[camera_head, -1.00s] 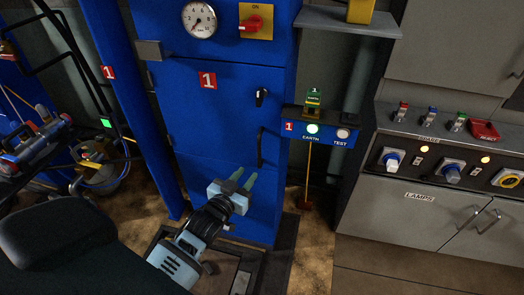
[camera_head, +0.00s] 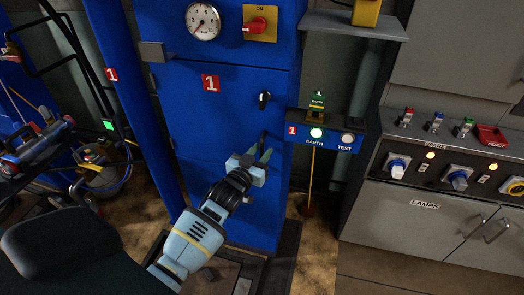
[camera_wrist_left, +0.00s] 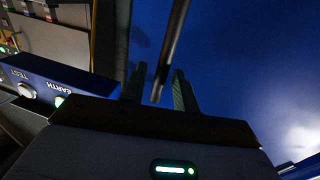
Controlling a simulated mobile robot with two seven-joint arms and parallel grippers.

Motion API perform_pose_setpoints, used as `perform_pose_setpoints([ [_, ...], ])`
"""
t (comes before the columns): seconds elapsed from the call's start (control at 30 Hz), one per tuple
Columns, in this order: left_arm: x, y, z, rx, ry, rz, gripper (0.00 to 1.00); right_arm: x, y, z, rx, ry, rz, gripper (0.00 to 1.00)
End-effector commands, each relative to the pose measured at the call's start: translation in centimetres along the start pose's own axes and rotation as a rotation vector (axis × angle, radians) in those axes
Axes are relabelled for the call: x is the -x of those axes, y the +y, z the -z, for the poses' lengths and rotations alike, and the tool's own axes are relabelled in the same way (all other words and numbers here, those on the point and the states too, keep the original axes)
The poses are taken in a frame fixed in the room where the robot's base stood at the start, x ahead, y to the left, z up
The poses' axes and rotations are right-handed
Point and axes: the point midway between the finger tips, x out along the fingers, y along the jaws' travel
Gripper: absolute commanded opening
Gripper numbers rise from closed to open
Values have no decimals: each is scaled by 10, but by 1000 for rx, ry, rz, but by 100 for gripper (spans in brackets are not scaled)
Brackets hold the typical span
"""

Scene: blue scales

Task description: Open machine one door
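The blue door (camera_head: 200,120) of machine one, marked with a red "1" label (camera_head: 210,83), is shut in the head view. A dark latch knob (camera_head: 264,98) sits at its upper right. Below it is the thin vertical door handle (camera_head: 263,137), its lower part hidden by my gripper. My left gripper (camera_head: 261,154) is at the handle. In the left wrist view, the handle bar (camera_wrist_left: 172,45) runs down between the two spread fingers (camera_wrist_left: 157,88), with gaps beside it. Contact cannot be told. My right gripper is not in view.
The earth/test switch box (camera_head: 325,132) juts out just right of the door, close to my gripper; it also shows in the left wrist view (camera_wrist_left: 60,80). A grey lamps cabinet (camera_head: 420,215) stands at the right. A blue post (camera_head: 140,110) is on the left.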

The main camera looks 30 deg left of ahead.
Motion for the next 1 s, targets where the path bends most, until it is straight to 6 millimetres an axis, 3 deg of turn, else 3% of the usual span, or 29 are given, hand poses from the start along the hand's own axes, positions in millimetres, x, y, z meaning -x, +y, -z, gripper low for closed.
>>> perform_pose_setpoints([
  [0.13,-10,0,0,0,-1,0,30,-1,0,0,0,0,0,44],
  [0.43,-12,0,0,-1,-1,0,30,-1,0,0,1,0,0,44],
  [0.7,-12,0,0,0,0,0,0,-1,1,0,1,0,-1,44],
  [1.0,-11,0,0,-1,-1,-1,0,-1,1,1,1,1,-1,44],
])
